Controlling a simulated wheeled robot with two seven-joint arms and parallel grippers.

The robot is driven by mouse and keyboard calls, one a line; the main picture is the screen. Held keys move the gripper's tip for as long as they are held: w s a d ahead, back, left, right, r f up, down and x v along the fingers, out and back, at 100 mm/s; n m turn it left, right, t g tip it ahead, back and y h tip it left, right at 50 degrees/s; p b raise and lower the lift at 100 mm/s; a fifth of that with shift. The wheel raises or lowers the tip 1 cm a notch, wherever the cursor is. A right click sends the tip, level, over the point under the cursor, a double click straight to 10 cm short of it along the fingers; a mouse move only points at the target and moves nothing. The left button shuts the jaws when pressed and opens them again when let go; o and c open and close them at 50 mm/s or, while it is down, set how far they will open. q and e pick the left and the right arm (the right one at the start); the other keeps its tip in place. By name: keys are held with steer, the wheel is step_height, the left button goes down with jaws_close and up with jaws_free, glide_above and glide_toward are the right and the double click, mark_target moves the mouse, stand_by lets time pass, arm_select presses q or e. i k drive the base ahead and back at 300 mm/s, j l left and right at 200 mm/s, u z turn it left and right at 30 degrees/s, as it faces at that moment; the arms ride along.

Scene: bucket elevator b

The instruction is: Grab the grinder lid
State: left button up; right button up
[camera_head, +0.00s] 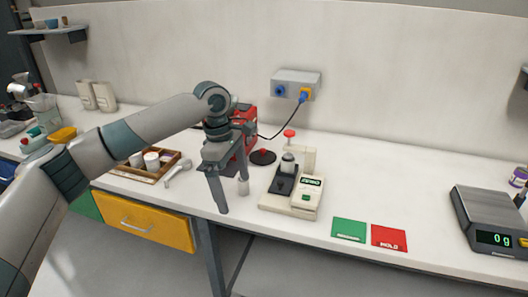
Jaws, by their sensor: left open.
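A round black disc with a red knob (263,156), which looks like the grinder lid, lies on the white counter. It is just right of a red machine (247,113), likely the grinder, which is partly hidden behind my left gripper. My left gripper (233,193) points down with its two fingers apart and looks empty. It is left of the lid and nearer the camera, apart from it in the picture. A small whitish cylinder (243,187) shows beside the right fingertip; I cannot tell whether they touch. My right gripper is not in view.
A cream device (291,203) with a red-topped lever stands right of the lid. Green (348,230) and red (389,238) cards and a scale (492,222) are farther right. A wooden tray (128,172) with jars is left. A dark cord runs to the wall socket box (297,79).

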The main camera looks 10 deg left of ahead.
mark_target(262, 157)
steer(key=i, duration=1.5)
